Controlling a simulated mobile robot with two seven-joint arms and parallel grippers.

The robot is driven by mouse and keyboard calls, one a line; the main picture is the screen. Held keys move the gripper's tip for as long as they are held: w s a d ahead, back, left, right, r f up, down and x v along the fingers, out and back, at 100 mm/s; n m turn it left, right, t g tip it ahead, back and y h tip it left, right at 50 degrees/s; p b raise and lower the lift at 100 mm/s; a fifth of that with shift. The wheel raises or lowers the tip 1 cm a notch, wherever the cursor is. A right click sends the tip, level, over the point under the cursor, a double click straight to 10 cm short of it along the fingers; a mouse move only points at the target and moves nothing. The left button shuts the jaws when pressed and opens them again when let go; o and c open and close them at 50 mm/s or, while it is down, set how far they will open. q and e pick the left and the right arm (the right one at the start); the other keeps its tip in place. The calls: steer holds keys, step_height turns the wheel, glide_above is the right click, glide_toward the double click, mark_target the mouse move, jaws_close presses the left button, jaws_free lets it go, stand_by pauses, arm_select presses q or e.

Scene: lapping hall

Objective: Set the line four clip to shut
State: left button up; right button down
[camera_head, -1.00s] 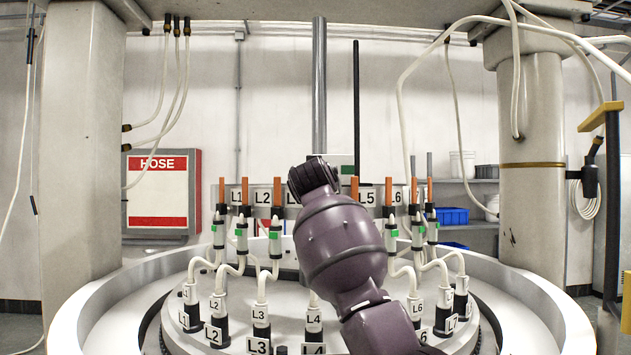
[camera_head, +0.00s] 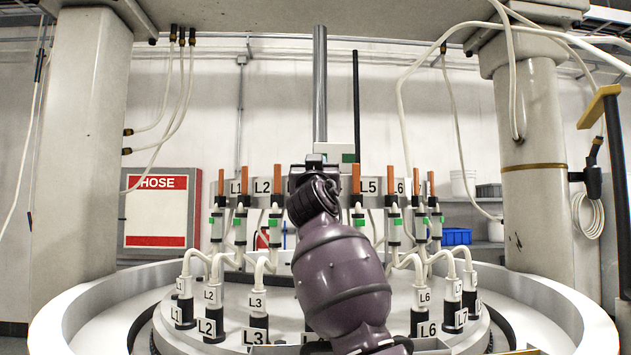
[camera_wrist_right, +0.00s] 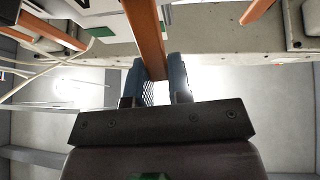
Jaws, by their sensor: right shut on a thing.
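My right arm rises from the bottom centre in the head view, and its gripper (camera_head: 316,163) is at the clip row, between the L3 and L5 places. In the right wrist view the two blue-grey fingers (camera_wrist_right: 160,82) are closed on an orange clip lever (camera_wrist_right: 146,40). By its place in the row this is the line four clip; the arm hides its body and L4 label in the head view. Neighbouring orange levers, such as the L3 lever (camera_head: 277,178) and L5 lever (camera_head: 356,178), point up. My left gripper is in neither view.
Labelled hose sockets, such as L3 (camera_head: 257,303) and L6 (camera_head: 423,297), stand on the round table (camera_head: 90,310). White hoses run up to the clips close on both sides of my arm. Thick pillars (camera_head: 85,150) (camera_head: 535,160) flank the table.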

steer(key=shift+s+f+t+b, duration=0.1)
steer(key=shift+s+t+b, duration=0.1)
steer(key=shift+t+b, duration=0.35)
steer(key=c, duration=1)
jaws_free()
steer(key=shift+c, duration=0.2)
steer(key=shift+s+f+g, duration=0.1)
steer(key=shift+g, duration=0.15)
